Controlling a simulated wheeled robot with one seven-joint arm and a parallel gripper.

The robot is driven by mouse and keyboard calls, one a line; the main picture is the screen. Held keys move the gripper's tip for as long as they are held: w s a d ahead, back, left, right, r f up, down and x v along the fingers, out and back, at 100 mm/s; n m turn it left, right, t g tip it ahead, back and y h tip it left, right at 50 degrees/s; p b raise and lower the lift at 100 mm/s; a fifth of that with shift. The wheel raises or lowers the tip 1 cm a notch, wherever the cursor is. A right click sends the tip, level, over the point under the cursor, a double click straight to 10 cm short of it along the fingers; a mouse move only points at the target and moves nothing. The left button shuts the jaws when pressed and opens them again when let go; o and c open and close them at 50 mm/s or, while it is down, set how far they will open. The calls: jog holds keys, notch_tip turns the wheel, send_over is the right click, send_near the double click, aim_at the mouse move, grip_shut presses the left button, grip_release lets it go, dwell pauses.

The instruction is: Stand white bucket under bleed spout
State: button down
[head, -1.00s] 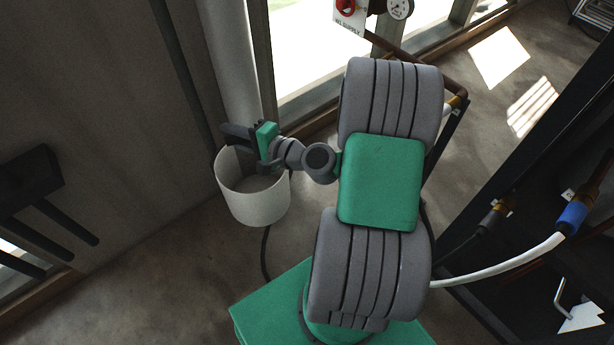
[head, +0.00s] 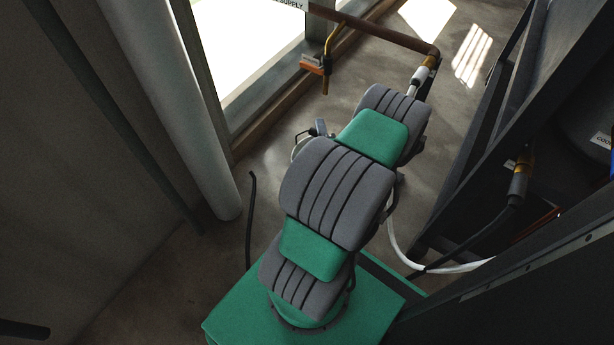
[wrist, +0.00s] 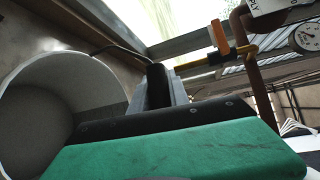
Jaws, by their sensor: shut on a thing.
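The white bucket (head: 298,147) is mostly hidden behind my arm in the head view; only a piece of its rim shows. In the wrist view the bucket (wrist: 35,115) fills the left side, its hollow inside in view. My gripper (head: 319,129) is shut on the bucket's wall at the rim; its dark finger and green part also show in the wrist view. The brass bleed spout (head: 326,82), with an orange lever or tag, points down beyond the bucket, apart from it. It also shows in the wrist view (wrist: 243,50). I cannot tell whether the bucket touches the floor.
A thick grey column (head: 190,110) stands at left. A dark cabinet (head: 520,130) closes off the right, with a white hose (head: 410,255) nearby. The floor below the spout looks clear.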

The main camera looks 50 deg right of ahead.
aim_at(311, 134)
jog(key=a+p, duration=0.1)
jog(key=a+r+p, duration=0.1)
jog(key=shift+w+a+p, duration=0.15)
jog(key=shift+w+p, duration=0.25)
jog(key=shift+w+a+p, duration=0.1)
jog(key=shift+a+p, duration=0.15)
jog(key=shift+p, duration=0.2)
jog(key=shift+f, duration=0.4)
jog(key=shift+d+f, duration=0.3)
jog(key=shift+d, duration=0.1)
jog(key=shift+d+r, duration=0.1)
jog(key=shift+d, duration=0.35)
jog(key=w+d+f+b, duration=0.7)
jog(key=w+d+f, duration=0.2)
jog(key=f, duration=0.4)
jog(key=shift+d+b, duration=0.3)
jog(key=shift+d, duration=0.45)
jog(key=c, duration=1.3)
grip_release()
jog(key=shift+o, duration=0.2)
